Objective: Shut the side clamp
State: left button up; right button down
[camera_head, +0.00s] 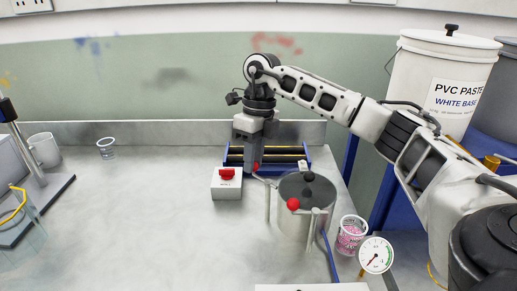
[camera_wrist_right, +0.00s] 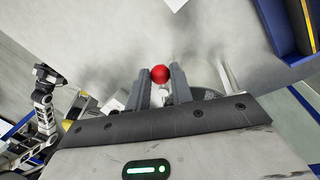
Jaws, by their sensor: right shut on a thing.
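The steel pot (camera_head: 296,228) stands at the right of the bench with a dark lid (camera_head: 312,190) on it. A lever runs from the pot's left side to a red ball knob (camera_head: 255,167), which I take as the side clamp. My right gripper (camera_head: 254,163) points down over this knob. In the right wrist view the red knob (camera_wrist_right: 160,74) sits between the two fingers, and they are shut on it. Another red knob (camera_head: 293,204) is at the pot's front. What looks like my left arm shows small in the wrist view; its gripper (camera_wrist_right: 47,73) is unclear.
A white box with a red switch (camera_head: 227,174) is left of the gripper. A blue rack with rollers (camera_head: 235,154) lies behind. A cup of pink material (camera_head: 350,236) and a gauge (camera_head: 376,255) are right of the pot. The middle-left bench (camera_head: 130,210) is clear.

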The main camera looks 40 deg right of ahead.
jog(key=shift+a+r+n, duration=0.15)
jog(key=shift+a+n, duration=0.25)
jog(key=shift+n, duration=0.6)
jog(key=n, duration=0.2)
jog(key=s+a+n, duration=0.1)
jog(key=n, duration=0.1)
jog(key=a+n+g+h, duration=0.1)
jog(key=n, duration=0.1)
jog(key=shift+s+a+p, duration=0.15)
jog(key=shift+p, duration=0.2)
jog(key=shift+n, duration=0.3)
jog(key=c, duration=1.3)
grip_release()
jog(key=shift+s, duration=0.1)
jog(key=shift+o, duration=0.2)
